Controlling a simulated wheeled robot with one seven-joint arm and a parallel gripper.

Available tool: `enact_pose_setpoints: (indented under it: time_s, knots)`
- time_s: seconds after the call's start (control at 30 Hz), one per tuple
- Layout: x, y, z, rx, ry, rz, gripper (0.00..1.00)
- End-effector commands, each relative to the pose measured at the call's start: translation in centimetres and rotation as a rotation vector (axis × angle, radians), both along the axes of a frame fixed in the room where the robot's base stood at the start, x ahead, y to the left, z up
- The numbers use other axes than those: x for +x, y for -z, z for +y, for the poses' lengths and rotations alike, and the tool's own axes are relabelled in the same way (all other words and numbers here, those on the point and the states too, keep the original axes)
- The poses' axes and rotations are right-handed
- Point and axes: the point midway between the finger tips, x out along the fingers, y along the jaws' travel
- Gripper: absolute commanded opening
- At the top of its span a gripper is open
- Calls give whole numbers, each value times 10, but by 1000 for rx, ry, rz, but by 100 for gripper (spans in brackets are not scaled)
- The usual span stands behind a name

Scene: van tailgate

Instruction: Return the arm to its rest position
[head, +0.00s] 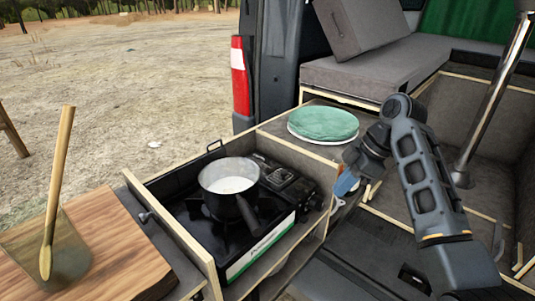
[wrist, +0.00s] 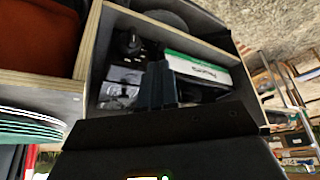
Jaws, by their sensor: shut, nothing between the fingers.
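My arm (head: 420,180) reaches up from the lower right in the head view, with its elbow bent high and its wrist angled down to the left. My gripper (head: 346,184) is at the right side of the stove drawer, in front of the stacked plates. In the wrist view the gripper (wrist: 157,86) shows its two fingers together with nothing held, pointing toward the stove drawer. Whether the fingers touch the drawer edge, I cannot tell.
A pot (head: 229,177) with pale contents sits on the camping stove (head: 262,241) in the pulled-out drawer (head: 193,251). Stacked green plates (head: 323,122) lie behind. A wooden spoon (head: 57,185) stands in a clear container on the cutting board (head: 125,245). A metal post (head: 494,95) rises at right.

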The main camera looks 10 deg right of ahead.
Motion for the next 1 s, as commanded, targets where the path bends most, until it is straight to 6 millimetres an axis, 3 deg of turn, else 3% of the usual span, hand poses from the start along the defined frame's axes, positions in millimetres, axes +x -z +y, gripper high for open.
enact_pose_setpoints:
  time_s: [0.17,0.47,0.7,1.0]
  knots:
    - [-8,28,13,13,58,-10,0]
    - [-59,129,61,72,363,-87,0]
    - [-123,183,85,120,615,-161,0]
    - [-222,206,94,178,888,-274,0]
